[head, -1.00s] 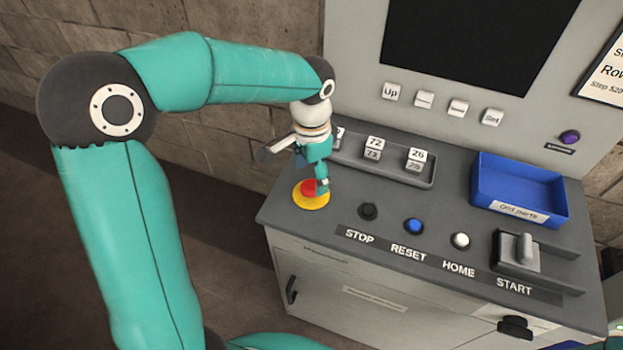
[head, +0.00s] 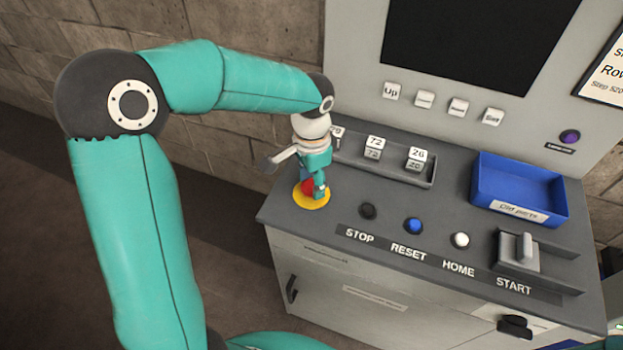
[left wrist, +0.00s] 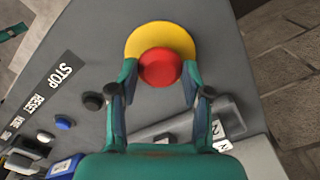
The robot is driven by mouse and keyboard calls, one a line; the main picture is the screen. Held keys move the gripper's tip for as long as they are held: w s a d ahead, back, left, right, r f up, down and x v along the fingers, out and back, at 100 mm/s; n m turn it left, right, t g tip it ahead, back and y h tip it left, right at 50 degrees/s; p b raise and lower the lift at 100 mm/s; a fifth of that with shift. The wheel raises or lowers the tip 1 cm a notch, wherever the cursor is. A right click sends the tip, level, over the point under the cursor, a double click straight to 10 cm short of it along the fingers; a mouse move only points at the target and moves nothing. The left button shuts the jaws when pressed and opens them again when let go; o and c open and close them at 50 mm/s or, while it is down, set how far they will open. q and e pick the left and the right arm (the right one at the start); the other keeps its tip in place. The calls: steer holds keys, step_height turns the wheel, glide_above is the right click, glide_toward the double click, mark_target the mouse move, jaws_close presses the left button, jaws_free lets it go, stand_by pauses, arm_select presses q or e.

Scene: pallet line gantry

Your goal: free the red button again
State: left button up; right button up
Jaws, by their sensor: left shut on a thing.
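The red button (left wrist: 160,68) sits on a round yellow base at the front left corner of the grey console top. In the head view the red button (head: 308,187) is partly hidden by my left gripper (head: 313,189), which is over it and points down. In the left wrist view the fingers of my left gripper (left wrist: 160,85) stand on either side of the red button, shut on it. The yellow base (left wrist: 133,45) shows around the button. My right gripper is not in view.
To the right are a black button (head: 368,210), a blue button (head: 413,225), a white button (head: 460,240) and a lever switch (head: 523,248). Behind are a tray of number tags (head: 395,173) and a blue bin (head: 486,192). A dark screen stands above.

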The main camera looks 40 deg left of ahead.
mark_target(312, 185)
arm_select(q)
steer(key=shift+r+p, duration=0.3)
steer(key=shift+r, duration=0.35)
jaws_close()
steer(key=shift+w, duration=0.1)
steer(key=o, duration=1.4)
jaws_free()
step_height(312, 185, up, 12)
steer(key=shift+f, duration=0.1)
